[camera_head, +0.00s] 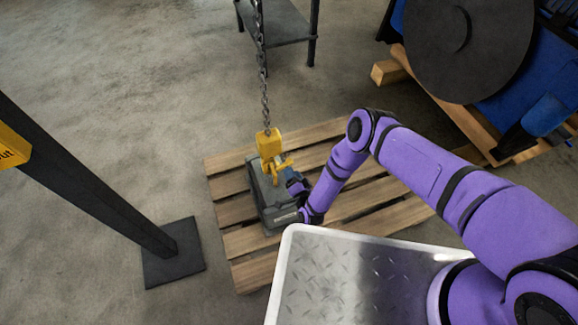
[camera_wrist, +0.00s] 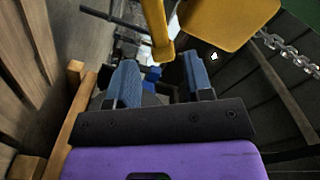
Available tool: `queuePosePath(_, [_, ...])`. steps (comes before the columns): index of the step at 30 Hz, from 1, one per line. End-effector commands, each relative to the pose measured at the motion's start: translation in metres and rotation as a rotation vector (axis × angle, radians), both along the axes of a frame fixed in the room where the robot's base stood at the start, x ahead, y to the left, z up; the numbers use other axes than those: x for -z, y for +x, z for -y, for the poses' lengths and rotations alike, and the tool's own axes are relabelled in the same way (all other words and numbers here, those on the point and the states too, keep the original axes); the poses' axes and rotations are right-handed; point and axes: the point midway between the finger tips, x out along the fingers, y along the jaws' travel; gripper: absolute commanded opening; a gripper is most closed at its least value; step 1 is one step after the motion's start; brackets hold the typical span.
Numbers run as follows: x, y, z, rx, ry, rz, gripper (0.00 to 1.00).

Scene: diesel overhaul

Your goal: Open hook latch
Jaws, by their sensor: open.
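A yellow hook (camera_head: 277,168) with its yellow block (camera_head: 268,141) hangs from a chain above a grey case-like object (camera_head: 267,205). My gripper (camera_head: 297,186) is just right of the hook, low beside the grey object. In the wrist view my gripper (camera_wrist: 161,75) is open, its two blue fingers apart. A yellow bar of the hook (camera_wrist: 157,30) comes down to the gap between the fingertips. The yellow block (camera_wrist: 215,22) is above and right of the fingers. I see no contact between finger and hook. I cannot make out the latch separately from the hook.
The grey object stands on a wooden pallet (camera_head: 240,242). The chain (camera_head: 263,85) rises from the block. A dark post with a square foot (camera_head: 173,252) stands left. A blue machine with a black disc (camera_head: 466,45) is at upper right. Open floor lies upper left.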

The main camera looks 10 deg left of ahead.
Motion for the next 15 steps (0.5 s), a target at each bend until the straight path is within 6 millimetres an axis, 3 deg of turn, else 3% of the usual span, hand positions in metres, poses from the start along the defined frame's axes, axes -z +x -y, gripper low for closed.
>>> queuePosePath(6, [0.001,-0.029,0.019,0.001,0.000,-0.002,0.47])
queuePosePath(15, [0.000,-0.042,0.027,0.001,0.000,0.000,0.47])
